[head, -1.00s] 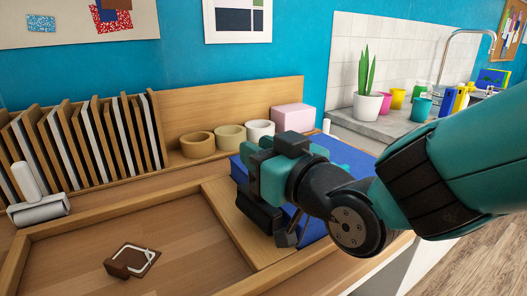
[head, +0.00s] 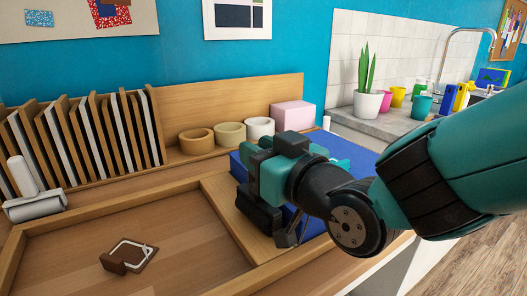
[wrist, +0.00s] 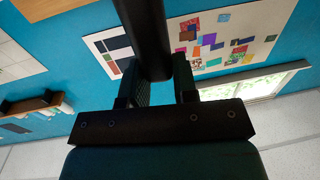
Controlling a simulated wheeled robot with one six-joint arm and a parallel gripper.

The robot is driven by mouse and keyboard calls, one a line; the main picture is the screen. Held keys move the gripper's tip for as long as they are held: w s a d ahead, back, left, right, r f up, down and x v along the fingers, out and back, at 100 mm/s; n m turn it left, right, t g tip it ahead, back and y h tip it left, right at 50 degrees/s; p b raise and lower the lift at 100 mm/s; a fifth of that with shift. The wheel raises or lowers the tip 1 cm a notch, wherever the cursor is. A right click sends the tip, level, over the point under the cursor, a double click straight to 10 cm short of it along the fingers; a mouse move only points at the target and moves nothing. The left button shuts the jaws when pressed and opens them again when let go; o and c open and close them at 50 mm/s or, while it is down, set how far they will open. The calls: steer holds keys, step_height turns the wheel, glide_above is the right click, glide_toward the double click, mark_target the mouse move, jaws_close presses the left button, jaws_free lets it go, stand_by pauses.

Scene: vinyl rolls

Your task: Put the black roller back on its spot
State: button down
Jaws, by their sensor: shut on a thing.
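My gripper (head: 262,196), teal and black, is over the right end of the wooden tray (head: 110,207) in the head view. In the wrist view my gripper (wrist: 158,88) is shut on the black roller (wrist: 146,35), whose dark shaft stands between the two fingers. In the head view a black part of the roller (head: 259,214) shows below the gripper; the rest is hidden. I cannot tell whether it touches the surface below. A brown piece with a white outline (head: 130,254) lies in the tray, left of the gripper.
A white roller (head: 35,206) stands at the left by a rack of upright boards (head: 85,135). Several vinyl rolls (head: 229,135) and a pink box (head: 293,116) stand behind. A blue slab (head: 345,150) lies behind my gripper.

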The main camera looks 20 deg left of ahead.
steer(key=shift+f+b, duration=0.2)
steer(key=shift+b, duration=0.15)
steer(key=shift+r, duration=0.1)
jaws_free()
stand_by(0.3)
steer(key=shift+d, duration=0.1)
stand_by(0.3)
steer(key=b+v, duration=0.3)
steer(key=v, duration=0.5)
steer(key=shift+s+d, duration=0.3)
stand_by(0.5)
